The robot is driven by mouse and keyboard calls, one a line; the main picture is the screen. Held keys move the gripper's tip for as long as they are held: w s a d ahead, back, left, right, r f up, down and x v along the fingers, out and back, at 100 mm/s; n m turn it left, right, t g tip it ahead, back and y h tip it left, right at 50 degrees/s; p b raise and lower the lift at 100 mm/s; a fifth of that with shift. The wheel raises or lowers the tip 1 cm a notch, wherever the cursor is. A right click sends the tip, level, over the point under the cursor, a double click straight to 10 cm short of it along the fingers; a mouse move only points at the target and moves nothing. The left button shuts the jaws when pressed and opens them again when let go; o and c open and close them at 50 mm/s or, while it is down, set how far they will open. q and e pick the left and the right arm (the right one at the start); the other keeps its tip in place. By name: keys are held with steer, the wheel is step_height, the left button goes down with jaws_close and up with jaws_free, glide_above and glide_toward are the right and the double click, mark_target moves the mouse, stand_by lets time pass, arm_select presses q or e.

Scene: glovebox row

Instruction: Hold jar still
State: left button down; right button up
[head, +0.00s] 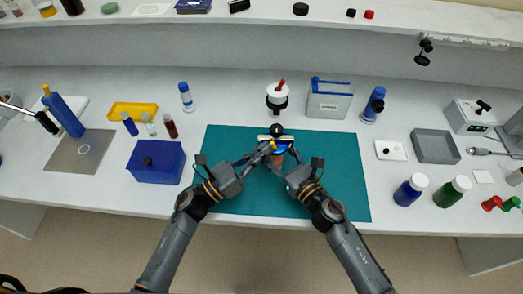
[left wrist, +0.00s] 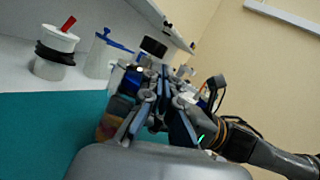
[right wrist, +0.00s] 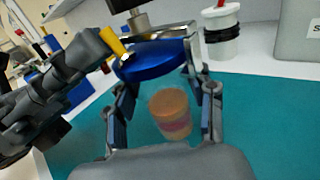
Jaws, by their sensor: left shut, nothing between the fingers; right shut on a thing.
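The small jar (head: 276,159), brownish-orange with a purplish band, shows over the teal mat and also in the right wrist view (right wrist: 172,115). A blue round, lid-like piece (right wrist: 150,62) shows just beyond it; I cannot tell whether the two are joined. My right gripper (right wrist: 155,58) is shut with its fingertips on either side of this blue piece. My left gripper (head: 268,148) is shut and empty, its tips close beside the blue piece. In the left wrist view (left wrist: 160,75) its fingers are together and partly hide the jar.
A black-knobbed fixture (head: 277,130) stands just behind the grippers. A white pot with a red handle (head: 277,97) and a grey holder (head: 329,99) stand behind the mat (head: 335,190). A blue box (head: 156,163) is left of it. The mat's front corners are clear.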

arm_select(q)
steer(key=shift+d+r, duration=0.15)
steer(key=shift+r, duration=0.2)
stand_by(0.4)
steer(key=shift+d+r+m+g+y, duration=0.25)
steer(key=shift+m+g+y, duration=0.15)
steer(key=shift+m+g, duration=0.15)
steer(key=shift+d+r+m+g+y, duration=0.2)
steer(key=shift+r+m+g+y, duration=0.05)
steer(key=shift+m+g+y, duration=0.25)
steer(key=s+a+r, duration=0.3)
steer(key=s+a, duration=0.4)
steer(key=a, duration=0.2)
steer(key=s+a+r, duration=0.4)
steer(key=s+a, duration=0.3)
steer(key=a, duration=0.2)
steer(key=shift+r, duration=0.1)
